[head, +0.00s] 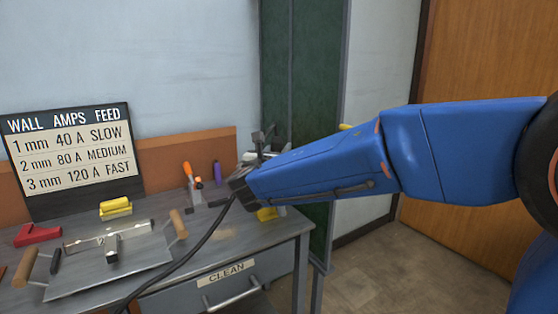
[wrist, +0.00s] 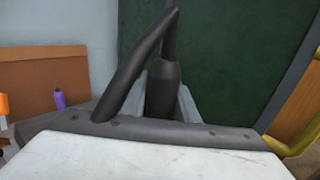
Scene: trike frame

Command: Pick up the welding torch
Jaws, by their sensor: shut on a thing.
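The welding torch (wrist: 162,90) is dark grey, with a thick round body and a thinner neck, in the middle of the wrist view. My gripper (wrist: 168,100) is shut on it, with a grey finger on each side of the body. In the head view my gripper (head: 255,158) is at the right end of the bench, and my blue arm hides most of the torch. A dark cable (head: 190,252) runs from near the gripper down to the lower left.
The grey bench (head: 285,235) holds a metal tray with wooden handles (head: 145,270), a yellow block (head: 115,207), a red piece (head: 38,234), an orange-handled tool (head: 188,172) and a purple marker (head: 217,172). A settings board (head: 70,160) stands at left. A green panel (head: 300,80) rises behind the gripper.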

